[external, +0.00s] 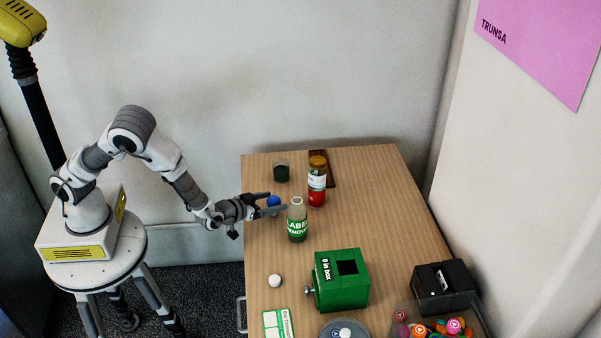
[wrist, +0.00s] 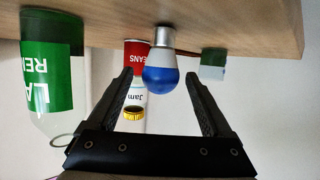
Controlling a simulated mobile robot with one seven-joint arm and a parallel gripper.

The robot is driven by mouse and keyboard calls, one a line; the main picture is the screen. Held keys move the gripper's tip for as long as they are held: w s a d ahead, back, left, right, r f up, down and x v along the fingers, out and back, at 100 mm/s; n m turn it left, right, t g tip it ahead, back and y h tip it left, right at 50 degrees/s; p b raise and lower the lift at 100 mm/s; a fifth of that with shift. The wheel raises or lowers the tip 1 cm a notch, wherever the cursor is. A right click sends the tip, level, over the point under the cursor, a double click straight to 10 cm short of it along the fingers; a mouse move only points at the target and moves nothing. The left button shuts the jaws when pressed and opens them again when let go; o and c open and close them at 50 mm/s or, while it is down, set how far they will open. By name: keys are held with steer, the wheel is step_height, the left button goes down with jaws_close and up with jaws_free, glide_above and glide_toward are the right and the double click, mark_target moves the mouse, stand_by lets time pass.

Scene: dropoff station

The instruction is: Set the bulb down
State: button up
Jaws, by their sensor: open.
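The bulb (external: 273,200) has a blue and white globe and a silver metal cap. In the wrist view, which is upside down, the bulb (wrist: 160,77) stands upright on its cap on the table (wrist: 250,25). My gripper (external: 274,206) is low over the left part of the table. In the wrist view my gripper (wrist: 160,75) is open, with one finger on each side of the bulb and a visible gap to both. The cap is hidden in the external view.
A LABEL REMOVER bottle (external: 297,224) stands close beside my gripper. Behind are a red can (external: 317,198) with a jam jar (external: 317,174) on top, and a dark green cup (external: 281,173). A green box (external: 342,290) stands in front. Table between bottle and box is mostly clear.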

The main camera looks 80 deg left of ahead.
steer(key=p+v, duration=0.1)
steer(key=v, duration=1)
steer(key=shift+p, duration=0.35)
steer(key=shift+r, duration=0.1)
steer(key=s+d+r+m+g+h+p, duration=0.1)
steer(key=d+r+m+h+p, duration=0.15)
steer(key=r, duration=0.45)
steer(key=s+d+r+m+h+p, duration=0.15)
steer(key=r+h, duration=0.25)
steer(key=r, duration=0.4)
steer(key=s+d+r+m+g+h+p, duration=0.1)
steer(key=r+h+p, duration=0.2)
steer(key=r, duration=0.4)
steer(key=s+a+r+g+p, duration=0.1)
steer(key=s+a+r, duration=0.1)
steer(key=s, duration=0.5)
steer(key=s+a+r+m+g+y+p, duration=0.1)
steer(key=s+a+r+p, duration=0.1)
steer(key=s+r, duration=0.3)
steer(key=s+a+r+m+g+p, duration=0.1)
steer(key=s+a+r+p, duration=0.1)
steer(key=s, duration=0.6)
steer(key=shift+s+a+r+g, duration=0.35)
steer(key=shift+a+r, duration=0.2)
steer(key=shift+r, duration=0.4)
